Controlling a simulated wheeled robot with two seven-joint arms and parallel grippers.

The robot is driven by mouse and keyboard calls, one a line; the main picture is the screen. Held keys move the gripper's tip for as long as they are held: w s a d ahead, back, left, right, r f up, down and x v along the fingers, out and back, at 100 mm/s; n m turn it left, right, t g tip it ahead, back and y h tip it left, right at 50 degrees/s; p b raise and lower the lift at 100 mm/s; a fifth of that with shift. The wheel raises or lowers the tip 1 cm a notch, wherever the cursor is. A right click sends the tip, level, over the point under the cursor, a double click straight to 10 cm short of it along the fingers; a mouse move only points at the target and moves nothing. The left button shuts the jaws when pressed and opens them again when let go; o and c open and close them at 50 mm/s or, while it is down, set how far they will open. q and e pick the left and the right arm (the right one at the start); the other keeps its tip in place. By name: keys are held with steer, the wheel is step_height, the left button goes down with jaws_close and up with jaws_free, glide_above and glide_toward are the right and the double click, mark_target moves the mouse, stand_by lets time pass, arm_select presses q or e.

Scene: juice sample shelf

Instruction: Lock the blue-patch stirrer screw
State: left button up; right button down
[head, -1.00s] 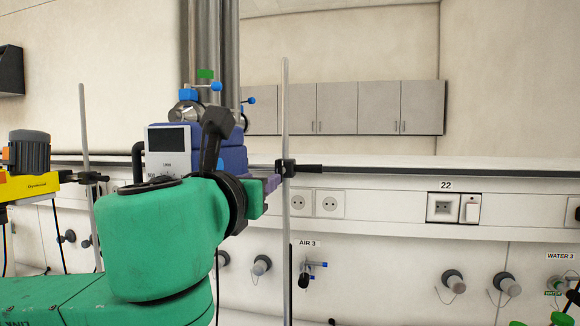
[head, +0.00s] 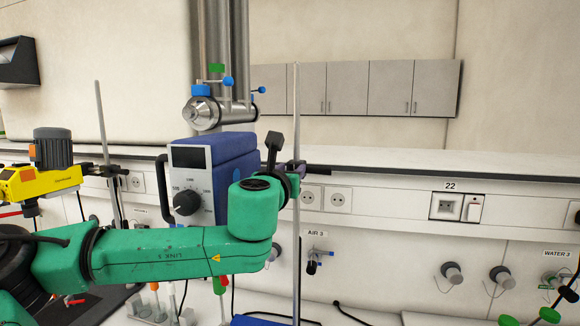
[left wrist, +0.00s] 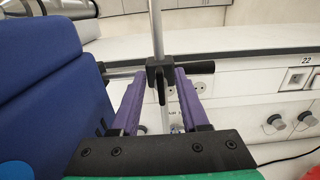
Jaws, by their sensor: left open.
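The blue stirrer (head: 235,160) with a pale front panel and black knob is behind my left wrist in the head view. Its blue side also fills the left of the left wrist view (left wrist: 45,90). A thin upright rod (head: 297,110) carries a black clamp with a screw (left wrist: 160,74). My left gripper (left wrist: 158,80) is open, its purple fingers on either side of the clamp screw; I cannot tell whether they touch it. In the head view the fingers are mostly hidden behind my wrist. A blue surface (head: 258,321) shows near the rod's foot. My right gripper is out of view.
A yellow stirrer (head: 40,183) on another rod stands at the left. A steel pipe fitting (head: 205,112) hangs above the blue stirrer. Small bottles (head: 150,305) stand below my arm. Wall sockets and taps line the back; space right of the rod is mostly clear.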

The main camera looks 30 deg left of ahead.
arm_select(q)
steer(key=shift+f, duration=0.1)
jaws_close()
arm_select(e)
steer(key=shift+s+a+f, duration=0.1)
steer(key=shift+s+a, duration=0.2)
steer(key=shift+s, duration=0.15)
